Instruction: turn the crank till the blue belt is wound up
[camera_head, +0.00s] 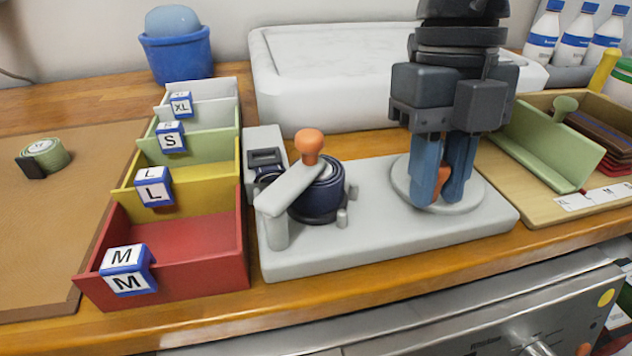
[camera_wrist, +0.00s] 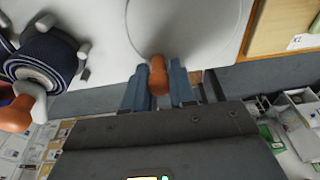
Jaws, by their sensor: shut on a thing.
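A grey winding device (camera_head: 390,245) stands on the wooden counter. The dark blue belt (camera_head: 333,205) is coiled around a spool at its left half; the coil also shows in the wrist view (camera_wrist: 48,50). A grey arm with an orange knob (camera_head: 310,144) lies across the top of the coil. A round grey disc (camera_head: 400,180) is at the device's right half. My gripper (camera_head: 437,198) points down over this disc, its blue fingers shut on an orange crank handle (camera_wrist: 158,76). The handle is mostly hidden by the fingers in the head view.
Red, yellow, green and white bins (camera_head: 190,262) with size labels stand left of the device. A green rolled belt (camera_head: 42,155) lies on a brown mat. A wooden tray with a green holder (camera_head: 545,150) is close on the right. A white box (camera_head: 330,110) stands behind.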

